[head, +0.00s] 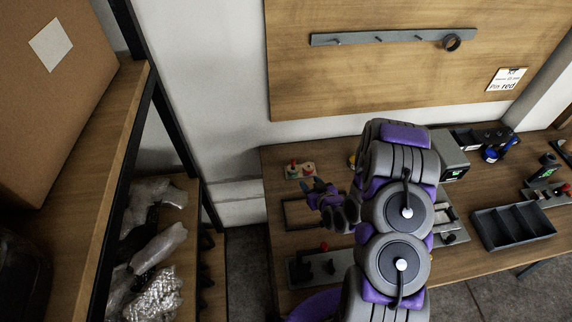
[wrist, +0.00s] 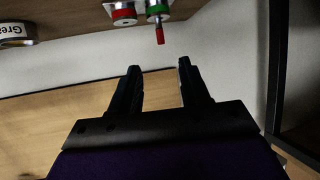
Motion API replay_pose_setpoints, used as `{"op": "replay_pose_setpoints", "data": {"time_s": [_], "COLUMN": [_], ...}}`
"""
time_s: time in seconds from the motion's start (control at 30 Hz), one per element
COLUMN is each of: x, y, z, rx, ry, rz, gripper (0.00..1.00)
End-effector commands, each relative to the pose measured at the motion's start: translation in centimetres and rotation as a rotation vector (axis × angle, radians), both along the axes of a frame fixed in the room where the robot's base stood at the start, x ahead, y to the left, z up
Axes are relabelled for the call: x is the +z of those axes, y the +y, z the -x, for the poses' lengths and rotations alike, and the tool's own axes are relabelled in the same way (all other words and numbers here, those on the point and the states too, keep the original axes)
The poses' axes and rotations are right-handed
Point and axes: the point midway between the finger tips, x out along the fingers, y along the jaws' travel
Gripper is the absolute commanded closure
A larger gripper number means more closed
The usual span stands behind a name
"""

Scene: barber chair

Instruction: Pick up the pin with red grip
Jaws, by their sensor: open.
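The pin with the red grip (wrist: 160,35) stands in a holder with a green ring (wrist: 158,9) in the wrist view, which appears upside down. Its thin grey shaft shows between grip and ring. A red-ringed holder (wrist: 123,13) is beside it. In the head view the pin (head: 293,162) looks small, on a light block at the back left of the bench. My gripper (head: 311,186) is just in front of that block. Its two fingers (wrist: 158,68) are apart with nothing between them, and the grip lies beyond the fingertips, not touching.
A tin (wrist: 14,34) is beside the holders. A fixture with a red knob (head: 323,246) is at the bench's front left. A dark compartment tray (head: 512,228) is to the right. A shelf with a cardboard box (head: 50,90) is at left. A wooden wall board (head: 400,80) is behind.

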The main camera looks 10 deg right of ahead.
Motion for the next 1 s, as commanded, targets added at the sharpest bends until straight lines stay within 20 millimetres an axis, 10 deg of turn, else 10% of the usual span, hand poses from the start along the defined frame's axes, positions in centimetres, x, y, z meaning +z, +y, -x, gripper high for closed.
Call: {"op": "replay_pose_setpoints", "data": {"time_s": [0.27, 1.0], "x": [-0.6, -4.9], "y": [0.4, 2.6], "z": [-0.6, -10.5], "rx": [-0.016, -0.015], "ry": [-0.049, -0.046], "rz": [-0.031, -0.028], "gripper": [0.54, 0.54]}}
